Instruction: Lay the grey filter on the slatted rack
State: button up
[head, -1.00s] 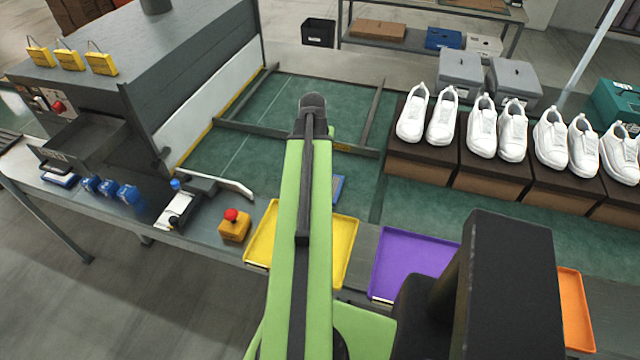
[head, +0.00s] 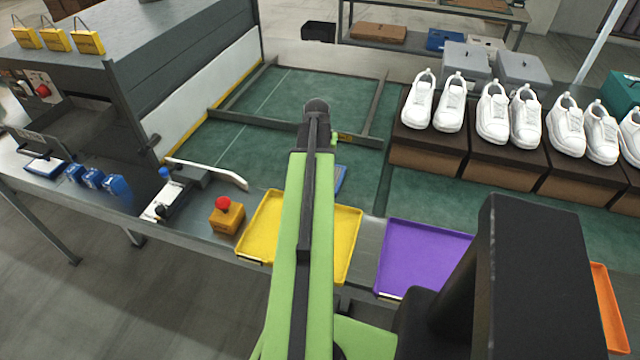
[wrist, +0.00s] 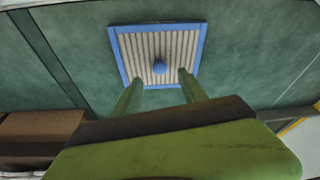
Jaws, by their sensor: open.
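A square pleated filter (wrist: 142,47) with pale grey-beige folds, a blue frame and a blue knob in its middle lies flat on the green surface in the wrist view. In the head view only a blue edge (head: 341,178) shows beside my arm, probably the same filter; the rest is hidden. My gripper (wrist: 156,80) is open, its two green fingers apart and pointing at the filter's near part, with the knob beyond and between the tips. Nothing is between the fingers. I cannot make out a slatted rack in either view.
A yellow tray (head: 345,240), a purple tray (head: 425,257) and an orange tray (head: 609,305) line the near edge. White shoes on brown boxes (head: 425,153) stand at right. A red-button box (head: 227,217) stands left of the yellow tray. Grey rails (head: 375,100) cross the green surface.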

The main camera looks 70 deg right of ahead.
jog(key=b+x, duration=0.5)
jog(key=shift+f, duration=0.2)
jog(key=shift+r, duration=0.2)
grip_shut()
